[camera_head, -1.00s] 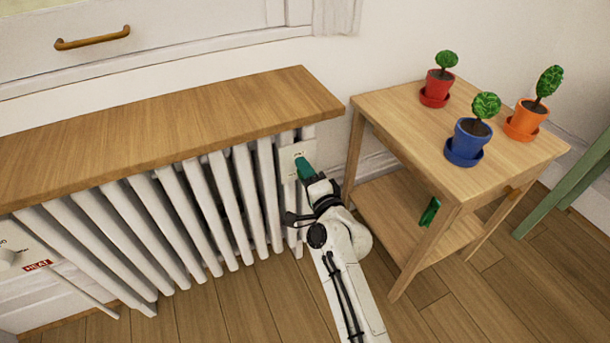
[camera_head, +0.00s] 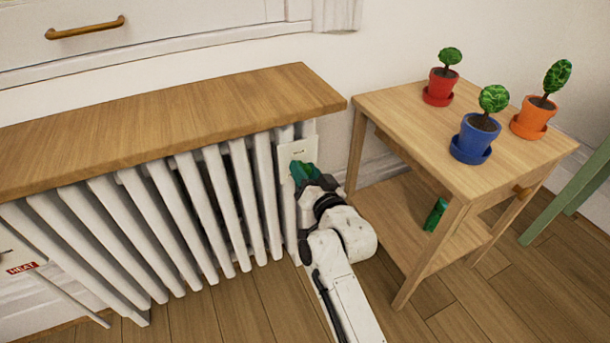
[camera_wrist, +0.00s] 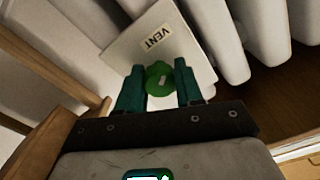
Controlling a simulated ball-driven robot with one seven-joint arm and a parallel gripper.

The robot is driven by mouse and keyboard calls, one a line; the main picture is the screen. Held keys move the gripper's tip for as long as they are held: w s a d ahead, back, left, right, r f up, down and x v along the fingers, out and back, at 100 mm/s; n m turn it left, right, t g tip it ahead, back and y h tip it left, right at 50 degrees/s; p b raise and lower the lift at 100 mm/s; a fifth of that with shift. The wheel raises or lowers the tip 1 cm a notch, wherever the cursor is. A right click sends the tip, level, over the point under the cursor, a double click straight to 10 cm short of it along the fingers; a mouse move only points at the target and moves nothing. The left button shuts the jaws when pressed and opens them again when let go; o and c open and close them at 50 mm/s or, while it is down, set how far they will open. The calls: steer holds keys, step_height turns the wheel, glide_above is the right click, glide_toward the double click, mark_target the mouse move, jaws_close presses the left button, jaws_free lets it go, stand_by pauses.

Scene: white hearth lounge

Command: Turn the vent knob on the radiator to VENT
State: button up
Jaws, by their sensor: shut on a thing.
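The vent knob (camera_wrist: 158,80) is small, round and green with a pale mark, on a cream plate (camera_wrist: 121,52) labelled VENT. The plate (camera_head: 286,153) sits at the right end of the white radiator (camera_head: 217,195), just under its wooden shelf. My gripper (camera_wrist: 160,74) has its two teal fingers on either side of the knob, shut on it. In the head view my gripper (camera_head: 303,173) reaches the plate from below right and largely hides the knob there. The mark's exact direction against the label is hard to tell.
The wooden shelf (camera_head: 160,118) overhangs the radiator. A wooden side table (camera_head: 405,112) stands close on the right, with red (camera_head: 440,86), blue (camera_head: 476,139) and orange (camera_head: 534,118) potted plants. A green object (camera_head: 435,214) is by its lower shelf.

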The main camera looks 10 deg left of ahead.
steer(key=n, duration=0.2)
steer(key=n+b, duration=0.1)
steer(key=n, duration=0.1)
steer(key=shift+f+n, duration=0.2)
steer(key=shift+n, duration=0.2)
stand_by(0.4)
steer(key=o, duration=1)
steer(key=shift+r, duration=0.1)
steer(key=shift+o, duration=0.2)
steer(key=p+v, duration=0.2)
steer(key=v, duration=0.8)
steer(key=shift+s+d, duration=0.25)
steer(key=shift+s, duration=0.1)
